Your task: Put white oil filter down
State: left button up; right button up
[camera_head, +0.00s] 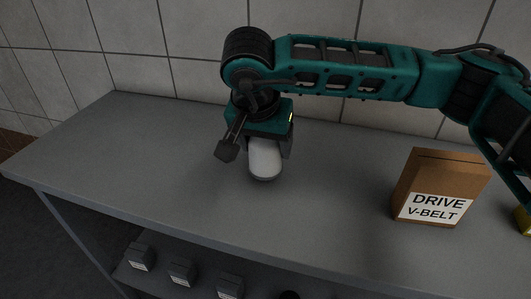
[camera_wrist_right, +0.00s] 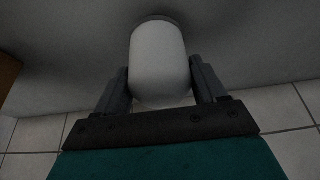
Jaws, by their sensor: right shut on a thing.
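The white oil filter (camera_head: 265,160) is a short white cylinder with a dark lower end, over the middle of the grey workbench (camera_head: 130,150). My right gripper (camera_head: 266,150) is shut on it from above, at the end of the green arm. In the right wrist view the filter (camera_wrist_right: 159,62) sits between the two dark fingers (camera_wrist_right: 160,85). Its lower end is at or very close to the bench top; I cannot tell whether it touches. My left gripper is not in view.
A brown drive V-belt box (camera_head: 440,187) stands on the bench to the right. Small grey boxes (camera_head: 181,271) sit on the shelf below. The tiled wall is behind. The bench's left part is clear.

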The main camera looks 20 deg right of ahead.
jog(key=shift+f, duration=1.2)
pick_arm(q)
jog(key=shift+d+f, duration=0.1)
pick_arm(e)
jog(key=o, duration=1.3)
jog(key=shift+f, duration=0.1)
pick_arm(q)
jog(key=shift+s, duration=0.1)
pick_arm(e)
jog(key=shift+r, duration=0.3)
pick_arm(q)
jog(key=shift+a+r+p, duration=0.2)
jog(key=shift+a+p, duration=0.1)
jog(key=shift+p, duration=0.2)
pick_arm(e)
jog(key=v, duration=1.1)
jog(key=shift+s+a+r, duration=0.1)
jog(key=shift+r, duration=0.2)
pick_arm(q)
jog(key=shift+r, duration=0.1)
